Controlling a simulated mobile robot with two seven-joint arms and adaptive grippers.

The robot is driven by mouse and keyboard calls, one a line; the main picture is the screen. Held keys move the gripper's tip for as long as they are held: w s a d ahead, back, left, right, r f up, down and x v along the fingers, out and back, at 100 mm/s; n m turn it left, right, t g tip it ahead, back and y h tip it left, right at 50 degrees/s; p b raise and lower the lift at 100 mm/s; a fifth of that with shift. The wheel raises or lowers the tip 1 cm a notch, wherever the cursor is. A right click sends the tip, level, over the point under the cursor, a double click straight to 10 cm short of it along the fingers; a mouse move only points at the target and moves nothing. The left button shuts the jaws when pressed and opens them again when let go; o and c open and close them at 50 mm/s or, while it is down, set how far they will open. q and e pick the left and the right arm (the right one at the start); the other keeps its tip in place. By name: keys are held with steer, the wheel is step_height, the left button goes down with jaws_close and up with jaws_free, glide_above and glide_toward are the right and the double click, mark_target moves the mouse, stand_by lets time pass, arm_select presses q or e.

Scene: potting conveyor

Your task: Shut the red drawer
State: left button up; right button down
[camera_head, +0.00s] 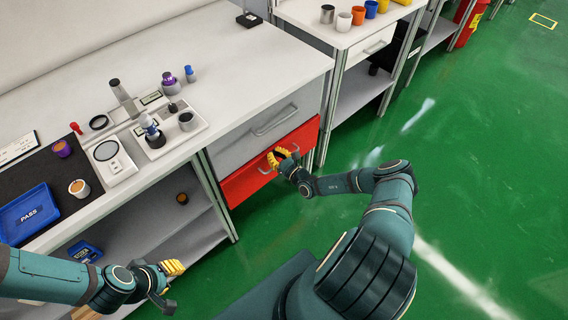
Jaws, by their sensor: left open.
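The red drawer (244,186) is in the workbench, directly below a grey drawer (268,122). Its front looks about level with the grey one, and I cannot tell whether a small gap is left. Its pale handle (264,169) shows partly beside my right gripper. I cannot tell whether the fingers touch or close on the handle. My left gripper (172,273) is open and empty, low at the left in front of the bench's lower shelf.
The workbench top (235,65) holds a white tray with small parts, a dark mat and a blue PASS tray (30,214). A second table (345,32) with several cups stands at the back. The green floor (480,150) at the right is clear.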

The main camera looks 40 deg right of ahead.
arm_select(q)
steer(key=shift+f, duration=0.1)
arm_select(e)
steer(key=shift+w+r, duration=0.1)
steer(key=shift+w, duration=0.85)
